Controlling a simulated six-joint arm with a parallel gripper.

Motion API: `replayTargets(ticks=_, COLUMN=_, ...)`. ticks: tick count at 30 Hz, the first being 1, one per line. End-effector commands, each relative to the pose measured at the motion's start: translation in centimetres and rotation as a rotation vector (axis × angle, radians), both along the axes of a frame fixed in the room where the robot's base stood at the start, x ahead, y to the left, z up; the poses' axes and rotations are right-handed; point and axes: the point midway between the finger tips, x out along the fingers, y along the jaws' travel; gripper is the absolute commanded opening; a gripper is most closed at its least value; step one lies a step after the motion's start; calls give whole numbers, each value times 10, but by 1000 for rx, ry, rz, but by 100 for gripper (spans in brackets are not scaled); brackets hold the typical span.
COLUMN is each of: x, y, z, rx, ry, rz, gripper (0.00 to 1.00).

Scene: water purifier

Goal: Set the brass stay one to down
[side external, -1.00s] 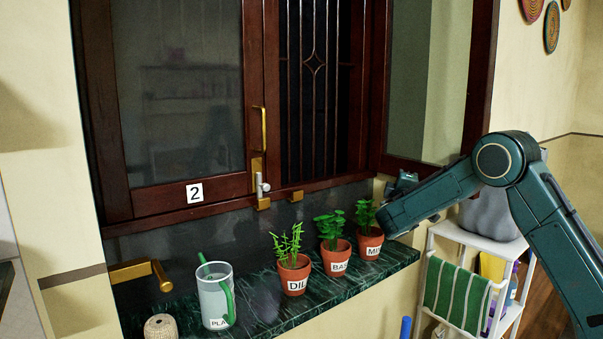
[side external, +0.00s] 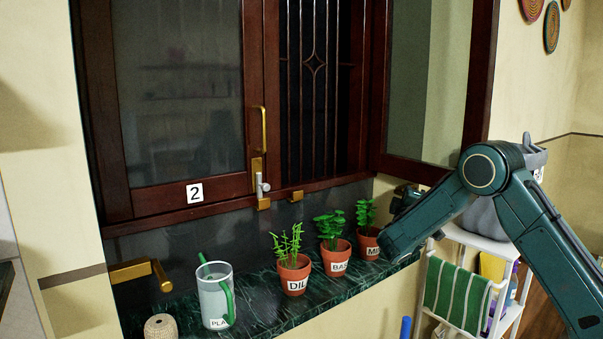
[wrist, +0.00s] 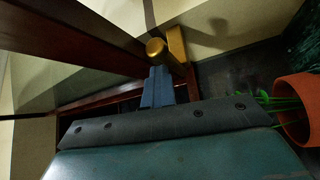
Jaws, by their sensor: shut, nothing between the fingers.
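A brass stay with a round knob end (wrist: 156,48) and a flat brass bar (wrist: 178,50) shows in the wrist view, beside the dark red wooden frame. My gripper's blue fingers (wrist: 158,86) are together and empty, just below the knob in the picture. Whether they touch it I cannot tell. In the side view the wrist end of my arm is at the right end of the sill, and the fingertips and this stay are hidden there. Another brass stay (side external: 140,271) shows at the lower left, under the shutter labelled 2 (side external: 194,193).
Potted herbs labelled DIL (side external: 294,275), BAS (side external: 336,258) and MIN (side external: 368,245) stand on the green marble sill (side external: 265,302), the last close to my arm. A glass jug (side external: 213,300) stands farther left. The right shutter (side external: 428,90) is swung open; a white rack (side external: 470,238) stands below.

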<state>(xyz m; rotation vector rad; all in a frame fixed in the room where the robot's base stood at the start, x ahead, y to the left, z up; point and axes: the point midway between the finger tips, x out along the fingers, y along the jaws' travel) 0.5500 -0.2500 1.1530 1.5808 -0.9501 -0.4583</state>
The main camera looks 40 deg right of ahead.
Motion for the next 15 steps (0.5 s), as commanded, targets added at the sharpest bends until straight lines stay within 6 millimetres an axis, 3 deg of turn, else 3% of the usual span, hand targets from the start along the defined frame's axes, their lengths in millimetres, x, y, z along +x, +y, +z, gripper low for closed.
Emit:
replayTargets(ticks=1, x=0, y=-1, z=-10, rx=11, ry=-1, rz=-2, gripper=0)
replayTargets(ticks=15, x=-1, y=-1, z=-16, rx=19, ry=-61, rz=-3, gripper=0)
